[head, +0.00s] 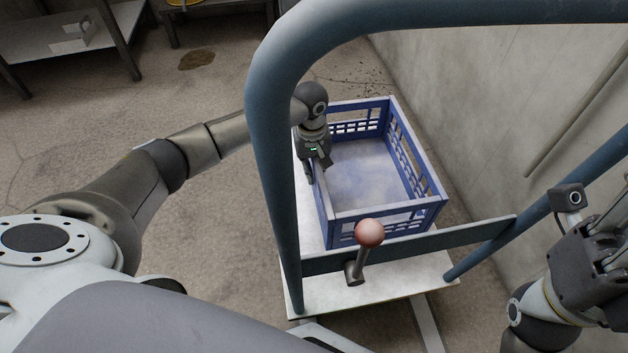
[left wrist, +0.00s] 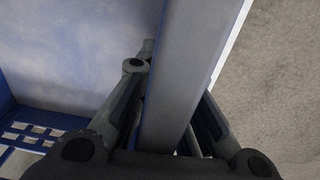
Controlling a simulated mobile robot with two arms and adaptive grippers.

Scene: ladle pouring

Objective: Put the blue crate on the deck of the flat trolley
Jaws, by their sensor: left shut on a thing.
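The blue crate (head: 398,212) is empty, with slotted walls and a pale floor. It is over the white deck (head: 385,288) of the flat trolley, behind the handle; I cannot tell whether its whole base touches the deck. Bare deck shows in front and along its left side. My left gripper (head: 318,172) is shut on the crate's left wall. In the left wrist view the fingers (left wrist: 165,85) straddle the crate's wall (left wrist: 182,60), with a strip of white deck beyond. My right gripper (head: 612,268) is at the right edge, partly cut off, away from the crate.
A concrete wall (head: 500,90) stands close on the right. Open floor (head: 225,85) lies to the left, with a metal table (head: 65,45) far left.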

